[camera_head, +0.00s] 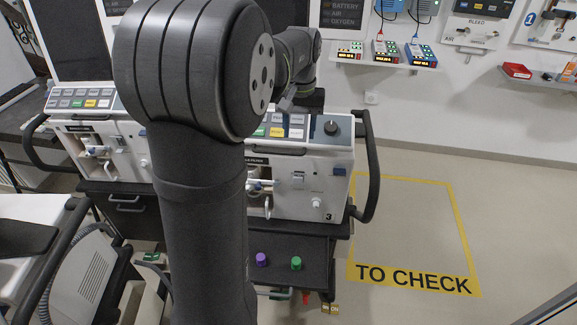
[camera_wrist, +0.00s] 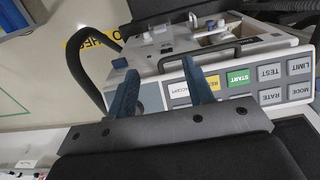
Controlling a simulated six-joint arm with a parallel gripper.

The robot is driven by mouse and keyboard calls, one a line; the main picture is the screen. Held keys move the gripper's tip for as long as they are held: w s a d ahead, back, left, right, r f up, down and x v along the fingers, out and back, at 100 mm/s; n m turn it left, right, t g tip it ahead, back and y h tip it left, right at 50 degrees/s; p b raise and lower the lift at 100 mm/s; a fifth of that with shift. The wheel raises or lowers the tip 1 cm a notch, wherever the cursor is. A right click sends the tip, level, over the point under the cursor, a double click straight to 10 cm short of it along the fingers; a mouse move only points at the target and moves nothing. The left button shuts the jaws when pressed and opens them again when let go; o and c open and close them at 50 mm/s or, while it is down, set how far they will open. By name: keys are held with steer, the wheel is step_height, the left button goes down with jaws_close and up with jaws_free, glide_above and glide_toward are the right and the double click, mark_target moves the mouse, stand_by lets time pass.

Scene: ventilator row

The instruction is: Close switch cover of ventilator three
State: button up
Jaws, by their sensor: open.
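Ventilator three (camera_head: 318,165) is a white unit with the number 3 at the lower right of its front. A small switch fitting (camera_head: 298,177) sits on that front; it is too small to tell whether its cover is up or down. My gripper (camera_head: 300,101) is above the unit's top keypad, partly hidden by my arm. In the wrist view, the blue fingers of my gripper (camera_wrist: 161,88) are spread apart with nothing held between them. The keypad (camera_wrist: 240,82) lies just beyond and to the right of the fingers. The front fittings appear farther off.
A dark handle (camera_wrist: 228,48) stands out from the ventilator, and a thick black side rail (camera_head: 370,165) curves at its right. Another ventilator (camera_head: 95,130) stands to the left. Purple (camera_head: 261,259) and green (camera_head: 296,263) knobs sit below. The yellow-marked floor area (camera_head: 405,225) is clear.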

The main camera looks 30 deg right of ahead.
mark_target(298, 178)
step_height(298, 178, down, 16)
steer(key=shift+f, duration=0.25)
steer(key=shift+c, duration=0.5)
steer(key=c, duration=0.9)
steer(key=shift+s+a+f+t+h, duration=0.2)
steer(key=shift+s+f+t+h, duration=0.05)
steer(key=shift+f+t+h, duration=0.25)
steer(key=shift+s+a+f+t+h, duration=0.25)
steer(key=shift+t+h, duration=0.15)
steer(key=shift+t, duration=0.2)
steer(key=shift+a+f+t+h, duration=0.25)
steer(key=shift+f+t+h, duration=0.55)
steer(key=shift+t, duration=0.3)
steer(key=shift+s+f+h, duration=0.15)
steer(key=shift+f+h, duration=0.05)
steer(key=shift+h, duration=0.1)
